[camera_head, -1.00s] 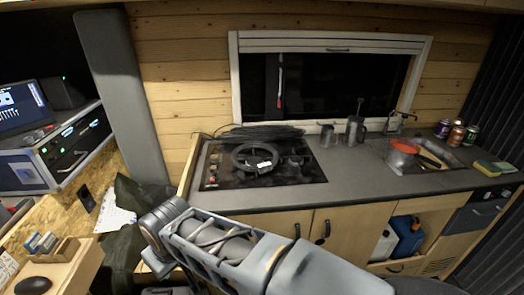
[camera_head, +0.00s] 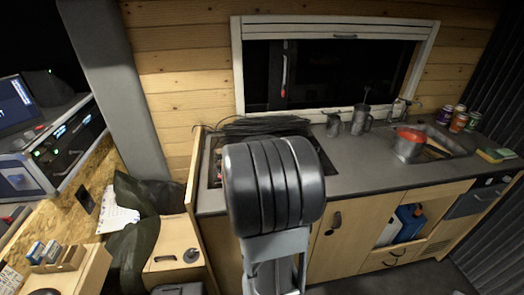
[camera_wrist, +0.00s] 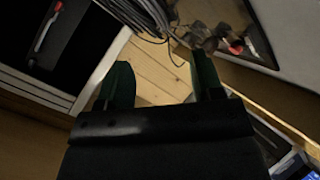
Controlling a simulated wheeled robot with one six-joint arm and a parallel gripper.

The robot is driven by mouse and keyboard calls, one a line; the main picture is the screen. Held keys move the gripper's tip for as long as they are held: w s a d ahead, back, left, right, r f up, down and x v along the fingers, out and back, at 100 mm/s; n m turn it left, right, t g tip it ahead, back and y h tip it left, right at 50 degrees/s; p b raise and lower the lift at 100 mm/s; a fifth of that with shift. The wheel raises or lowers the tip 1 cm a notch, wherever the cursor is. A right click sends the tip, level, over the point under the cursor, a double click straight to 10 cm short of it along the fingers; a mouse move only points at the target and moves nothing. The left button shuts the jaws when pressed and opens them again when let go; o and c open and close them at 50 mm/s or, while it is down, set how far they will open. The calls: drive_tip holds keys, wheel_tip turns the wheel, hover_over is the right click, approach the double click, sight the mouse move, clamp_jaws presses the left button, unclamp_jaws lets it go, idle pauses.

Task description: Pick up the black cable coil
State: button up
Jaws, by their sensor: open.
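A tangle of thin dark cable (camera_head: 262,125) lies at the back of the cooktop, against the wall under the window. Grey-black strands of cable (camera_wrist: 146,14) also show at the top of the wrist view, beyond my fingers. A thick black ring-shaped coil with a white tag sat on the cooktop in the earlier head view; my arm now covers that spot. My gripper (camera_wrist: 162,78) is open and empty in the wrist view, with bare wood between its fingers. My arm hides it in the head view.
The cooktop (camera_head: 214,165) has red knobs at its left. A wooden side panel (camera_head: 194,165) edges the counter's left end. The counter's middle is clear.

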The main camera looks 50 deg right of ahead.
drive_tip(key=x, duration=1.1)
drive_tip(key=shift+w+d+f+p, duration=0.15)
drive_tip(key=shift+w+p, duration=0.15)
drive_tip(key=shift+w, duration=0.1)
drive_tip(key=shift+c, duration=0.2)
clamp_jaws()
